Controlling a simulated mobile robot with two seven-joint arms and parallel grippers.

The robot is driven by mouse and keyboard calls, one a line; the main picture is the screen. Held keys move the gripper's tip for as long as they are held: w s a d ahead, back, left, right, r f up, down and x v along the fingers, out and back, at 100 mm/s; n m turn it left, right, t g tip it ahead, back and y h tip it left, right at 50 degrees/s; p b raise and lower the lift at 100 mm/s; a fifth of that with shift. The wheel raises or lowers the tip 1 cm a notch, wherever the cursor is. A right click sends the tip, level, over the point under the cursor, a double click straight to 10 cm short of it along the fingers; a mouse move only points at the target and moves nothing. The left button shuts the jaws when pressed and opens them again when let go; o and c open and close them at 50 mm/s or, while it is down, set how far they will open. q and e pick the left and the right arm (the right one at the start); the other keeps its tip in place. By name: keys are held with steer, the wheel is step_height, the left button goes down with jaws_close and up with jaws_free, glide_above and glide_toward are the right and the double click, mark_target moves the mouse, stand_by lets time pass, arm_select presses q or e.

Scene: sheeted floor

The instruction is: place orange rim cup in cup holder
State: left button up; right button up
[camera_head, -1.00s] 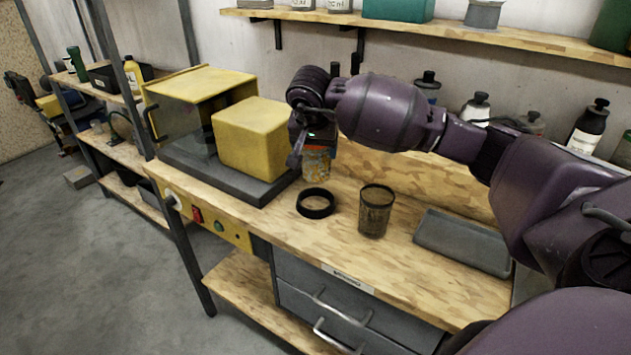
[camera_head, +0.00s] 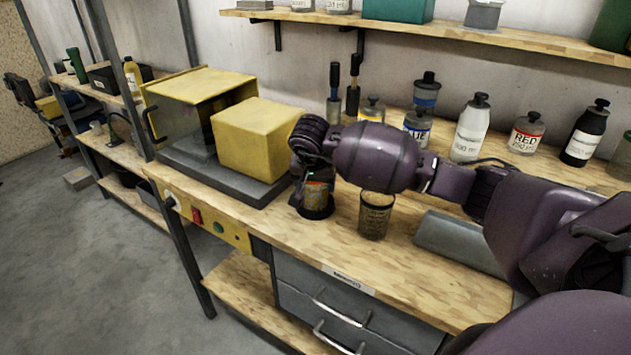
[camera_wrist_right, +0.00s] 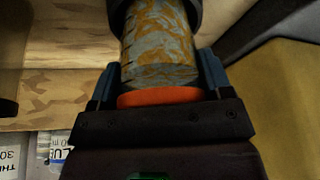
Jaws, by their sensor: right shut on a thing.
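The orange rim cup (camera_head: 318,194) has a mottled orange and grey-blue body; in the right wrist view its orange rim (camera_wrist_right: 160,97) lies close to the gripper palm. My right gripper (camera_wrist_right: 158,82) is shut on the cup just below the rim, a finger on either side. The black ring-shaped cup holder (camera_head: 316,213) is on the bench, and the cup's lower end is inside it as far as I see. The ring also shows around the cup's far end in the wrist view (camera_wrist_right: 198,12). My wrist hides the cup's top in the head view. My left gripper is not in view.
A dark see-through cup (camera_head: 374,218) stands just right of the holder. A yellow block (camera_head: 255,140) on a dark base is on the left. A grey tray (camera_head: 455,243) lies to the right. Several bottles (camera_head: 470,128) line the back. The bench front is clear.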

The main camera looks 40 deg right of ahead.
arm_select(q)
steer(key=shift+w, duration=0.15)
arm_select(e)
steer(key=o, duration=0.8)
steer(key=shift+f, duration=0.15)
steer(key=o, duration=0.4)
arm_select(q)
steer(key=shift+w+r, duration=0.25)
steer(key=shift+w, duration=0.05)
arm_select(e)
steer(key=shift+o, duration=0.2)
steer(key=shift+a+r, duration=0.1)
steer(key=shift+r, duration=0.45)
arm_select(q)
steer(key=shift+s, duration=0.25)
arm_select(e)
steer(key=v, duration=1.1)
steer(key=shift+s, duration=0.15)
